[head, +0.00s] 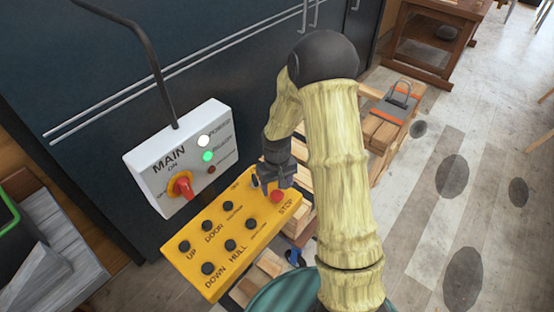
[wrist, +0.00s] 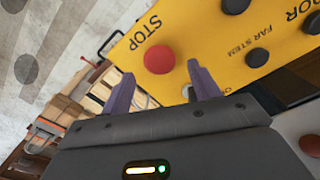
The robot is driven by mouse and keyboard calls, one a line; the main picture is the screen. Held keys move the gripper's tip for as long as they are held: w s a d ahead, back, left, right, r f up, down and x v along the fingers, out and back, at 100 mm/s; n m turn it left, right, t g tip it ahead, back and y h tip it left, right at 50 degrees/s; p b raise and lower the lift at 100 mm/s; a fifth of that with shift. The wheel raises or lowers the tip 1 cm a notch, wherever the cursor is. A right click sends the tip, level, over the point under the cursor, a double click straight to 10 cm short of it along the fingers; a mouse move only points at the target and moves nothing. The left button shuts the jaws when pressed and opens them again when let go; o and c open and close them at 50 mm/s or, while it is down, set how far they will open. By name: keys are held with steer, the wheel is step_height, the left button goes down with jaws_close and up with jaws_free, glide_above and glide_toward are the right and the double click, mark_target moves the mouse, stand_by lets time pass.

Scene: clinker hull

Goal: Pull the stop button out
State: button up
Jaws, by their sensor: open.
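The red stop button (head: 277,196) sits at the upper right end of the yellow control panel (head: 215,262), beside the word STOP. In the wrist view the round red button (wrist: 159,59) lies just beyond and between my two fingertips. My gripper (head: 268,185) is above and just behind the button in the head view. In the wrist view its purple fingers (wrist: 160,78) are spread apart, with nothing between them. They look close to the button, but I cannot tell whether they touch it.
A white MAIN box (head: 150,172) with a red rotary switch (head: 182,186) and lit lamps stands behind the panel. Several black buttons (head: 208,268) cover the rest of the panel. Stacked wood (head: 378,130) lies to the right, behind my arm. A dark cabinet wall (head: 80,60) is behind.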

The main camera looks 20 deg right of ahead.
mark_target(277, 195)
step_height(277, 195, up, 15)
steer(key=b, duration=0.3)
steer(key=shift+r, duration=0.2)
steer(key=shift+s+f, duration=0.1)
steer(key=s+f+m+t+b, duration=0.1)
steer(key=s+f, duration=0.1)
steer(key=s, duration=0.5)
steer(key=s+f+t+b, duration=0.1)
steer(key=s+f, duration=0.2)
steer(key=s, duration=0.4)
steer(key=shift+s+d+f+m+t+b, duration=0.2)
steer(key=shift+m+t+b, duration=0.1)
steer(key=shift+m+b, duration=0.1)
stand_by(0.7)
